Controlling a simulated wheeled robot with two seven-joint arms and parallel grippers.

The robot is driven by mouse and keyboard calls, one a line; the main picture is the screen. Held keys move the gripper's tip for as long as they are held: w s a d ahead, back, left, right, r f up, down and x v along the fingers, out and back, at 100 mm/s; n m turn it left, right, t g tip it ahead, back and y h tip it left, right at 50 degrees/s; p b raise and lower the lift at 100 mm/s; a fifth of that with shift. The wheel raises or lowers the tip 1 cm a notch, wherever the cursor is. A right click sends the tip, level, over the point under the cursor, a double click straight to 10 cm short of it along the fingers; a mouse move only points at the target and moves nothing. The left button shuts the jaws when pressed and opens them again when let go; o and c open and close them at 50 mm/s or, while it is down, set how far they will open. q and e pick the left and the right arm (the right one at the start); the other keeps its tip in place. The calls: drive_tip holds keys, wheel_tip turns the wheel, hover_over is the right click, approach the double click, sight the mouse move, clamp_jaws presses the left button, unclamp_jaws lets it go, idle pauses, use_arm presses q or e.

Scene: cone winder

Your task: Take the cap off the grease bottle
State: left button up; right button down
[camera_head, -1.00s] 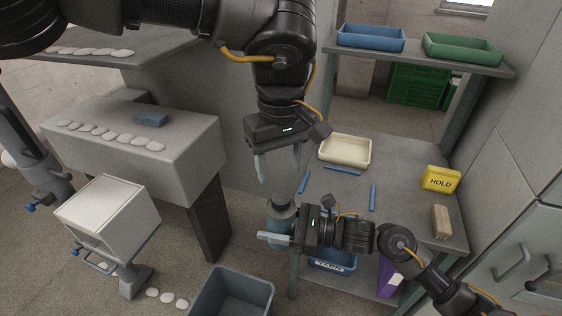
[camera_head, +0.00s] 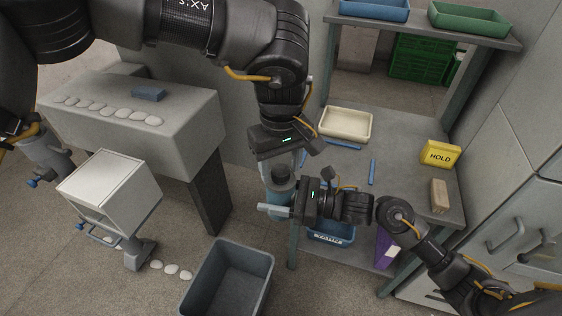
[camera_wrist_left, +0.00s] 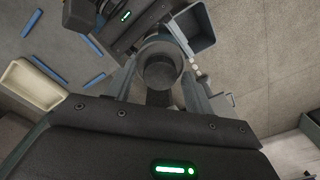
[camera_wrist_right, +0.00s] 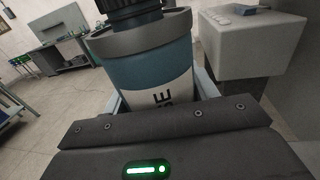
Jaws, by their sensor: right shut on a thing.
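The grease bottle (camera_head: 279,197) is blue with a grey collar and stands upright in the air left of the workbench. It fills the right wrist view (camera_wrist_right: 150,65), with part of its lettering showing. My right gripper (camera_head: 274,207) is shut on the bottle's body from the right. The dark cap (camera_head: 281,172) is on top of the bottle; its ribbed side shows in the right wrist view (camera_wrist_right: 128,10). My left gripper (camera_head: 283,166) points down from above, open, with its fingers on either side of the cap. In the left wrist view the cap (camera_wrist_left: 160,70) lies between the fingers, with gaps seeming to remain.
The workbench (camera_head: 400,190) holds a cream tray (camera_head: 346,124), blue strips, a yellow HOLD block (camera_head: 440,154) and a wooden block (camera_head: 439,196). A grey bin (camera_head: 228,280) stands on the floor below. A grey machine block (camera_head: 150,110) is at the left.

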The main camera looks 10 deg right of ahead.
use_arm(q)
drive_tip(key=c, duration=0.9)
drive_tip(key=n, duration=0.4)
drive_tip(key=shift+n, duration=0.4)
drive_tip(key=shift+c, duration=0.2)
drive_tip(key=n, duration=0.2)
drive_tip(key=shift+n, duration=0.4)
drive_tip(key=n, duration=1.2)
drive_tip(key=shift+n, duration=0.4)
drive_tip(key=n, duration=0.2)
drive_tip(key=shift+d+r+n, duration=0.1)
drive_tip(key=shift+n, duration=0.3)
drive_tip(key=n, duration=0.4)
drive_tip(key=shift+n, duration=0.4)
drive_tip(key=n, duration=1.9)
drive_tip(key=shift+r, duration=0.1)
drive_tip(key=n, duration=0.6)
drive_tip(key=shift+n, duration=0.3)
